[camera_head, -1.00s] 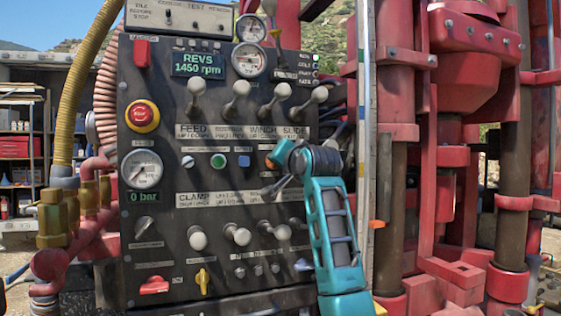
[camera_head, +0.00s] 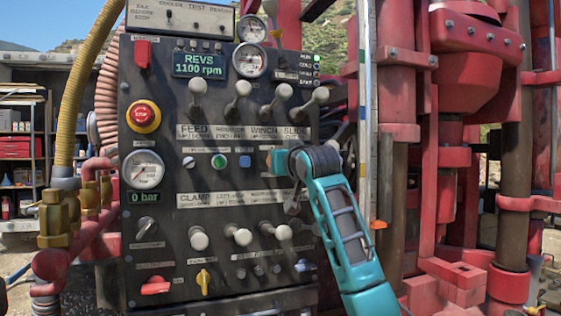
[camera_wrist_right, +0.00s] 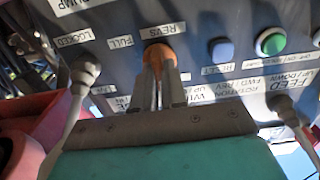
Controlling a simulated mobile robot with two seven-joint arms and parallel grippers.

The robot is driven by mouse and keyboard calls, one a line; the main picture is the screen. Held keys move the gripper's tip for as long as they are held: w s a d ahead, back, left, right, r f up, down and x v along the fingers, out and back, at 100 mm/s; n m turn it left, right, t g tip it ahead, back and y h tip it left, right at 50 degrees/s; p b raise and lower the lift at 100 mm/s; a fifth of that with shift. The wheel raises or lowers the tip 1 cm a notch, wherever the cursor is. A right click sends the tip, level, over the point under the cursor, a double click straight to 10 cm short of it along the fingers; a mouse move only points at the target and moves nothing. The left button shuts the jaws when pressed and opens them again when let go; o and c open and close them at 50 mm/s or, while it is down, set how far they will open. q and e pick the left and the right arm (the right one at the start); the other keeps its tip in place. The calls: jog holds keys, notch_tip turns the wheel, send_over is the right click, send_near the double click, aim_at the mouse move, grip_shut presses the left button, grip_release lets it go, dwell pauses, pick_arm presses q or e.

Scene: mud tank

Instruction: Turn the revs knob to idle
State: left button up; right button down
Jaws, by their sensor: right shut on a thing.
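The revs knob (camera_wrist_right: 158,52) is orange and sits on the dark control panel (camera_head: 165,105), with a REVS label beside it and a FULL label to its left in the right wrist view. My right gripper (camera_wrist_right: 159,72) has both fingers closed around the knob. In the head view the right gripper (camera_head: 274,163) is at the panel's right side and hides the knob. The revs display (camera_head: 199,65) reads 1100 rpm. The knob's exact pointing angle cannot be told. My left gripper is not in view.
A blue button (camera_wrist_right: 221,50) and a green button (camera_wrist_right: 270,41) lie close to the knob. Levers with pale round tops (camera_head: 197,87) stick out above and below it. A red stop button (camera_head: 144,116) is at the panel's left. Red rig columns (camera_head: 439,150) stand at the right.

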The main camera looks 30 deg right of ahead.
dwell(0.4)
jog(key=c, duration=1.2)
grip_release()
jog(key=b+v, duration=0.2)
jog(key=v, duration=1.1)
jog(key=shift+d, duration=0.1)
jog(key=shift+f, duration=0.1)
